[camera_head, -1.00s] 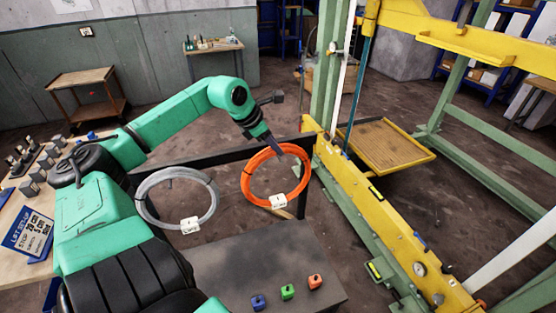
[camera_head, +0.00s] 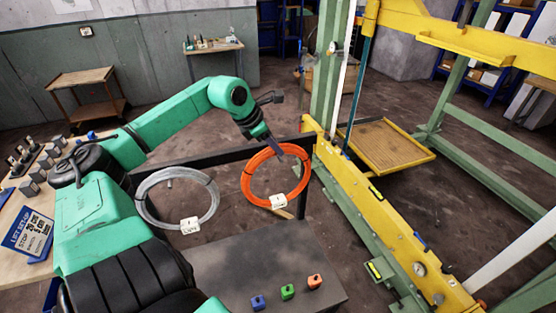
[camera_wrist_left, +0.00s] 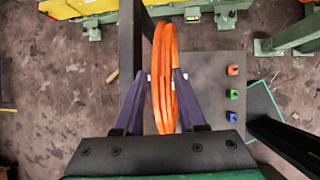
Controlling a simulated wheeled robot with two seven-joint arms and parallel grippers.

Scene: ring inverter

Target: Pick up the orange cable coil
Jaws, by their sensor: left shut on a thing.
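The orange cable coil (camera_head: 247,184) hangs upright at the dark frame, with a white tag (camera_head: 278,201) at its lower edge. My left gripper (camera_head: 277,150) is at the top of the coil. In the left wrist view the coil (camera_wrist_left: 162,62) runs edge-on between the two purple fingers of the gripper (camera_wrist_left: 163,75), which are shut on it. I cannot tell whether the coil still rests on its support. My right gripper is not in view.
A grey cable coil (camera_head: 143,206) hangs to the left of the orange one. Blue, green and orange small blocks (camera_head: 288,292) sit on the dark table (camera_head: 235,262) below. A yellow and green machine frame (camera_head: 375,205) stands close on the right.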

